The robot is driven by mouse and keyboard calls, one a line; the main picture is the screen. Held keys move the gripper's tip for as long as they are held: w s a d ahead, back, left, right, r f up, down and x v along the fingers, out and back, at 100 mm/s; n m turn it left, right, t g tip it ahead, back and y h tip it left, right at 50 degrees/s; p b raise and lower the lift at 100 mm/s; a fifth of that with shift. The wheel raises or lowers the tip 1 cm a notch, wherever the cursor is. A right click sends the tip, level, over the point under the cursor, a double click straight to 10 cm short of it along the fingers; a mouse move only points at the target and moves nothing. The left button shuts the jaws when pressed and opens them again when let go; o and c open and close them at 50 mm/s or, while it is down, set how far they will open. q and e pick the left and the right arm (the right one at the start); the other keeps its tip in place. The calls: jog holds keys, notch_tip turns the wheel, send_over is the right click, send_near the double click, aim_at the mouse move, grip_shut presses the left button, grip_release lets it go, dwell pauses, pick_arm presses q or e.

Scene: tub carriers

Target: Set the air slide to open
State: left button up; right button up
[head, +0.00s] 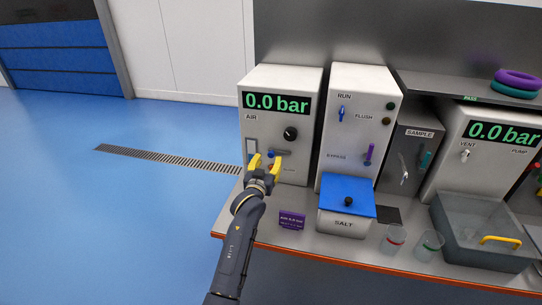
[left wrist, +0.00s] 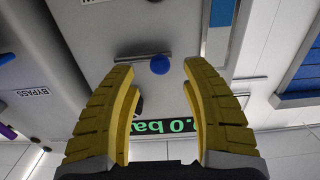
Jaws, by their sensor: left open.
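The air box (head: 262,90) is white, with a "0.0 bar" display and the label AIR. On its front is a slide with a blue knob (head: 272,152) near the left end of a short grey horizontal rail (head: 288,153). In the left wrist view, which is upside down, the blue knob (left wrist: 160,65) sits near the right end of the rail (left wrist: 135,58). My left gripper (head: 266,162) is open and empty in front of the panel. Its yellow fingertips (left wrist: 159,74) stand either side of the knob in that view; contact is not visible. My right gripper is not in view.
A black dial (head: 290,134) is above the slide. Right of the air box stands a box (head: 358,115) with RUN, FLUSH and BYPASS controls. A blue-lidded salt tub (head: 335,222), a purple tag (head: 292,220) and cups (head: 393,240) stand on the bench. The floor on the left is clear.

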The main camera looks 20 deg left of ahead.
aim_at(271, 156)
pick_arm(q)
jog(key=shift+w+a, duration=0.1)
jog(key=shift+w, duration=2.05)
grip_shut()
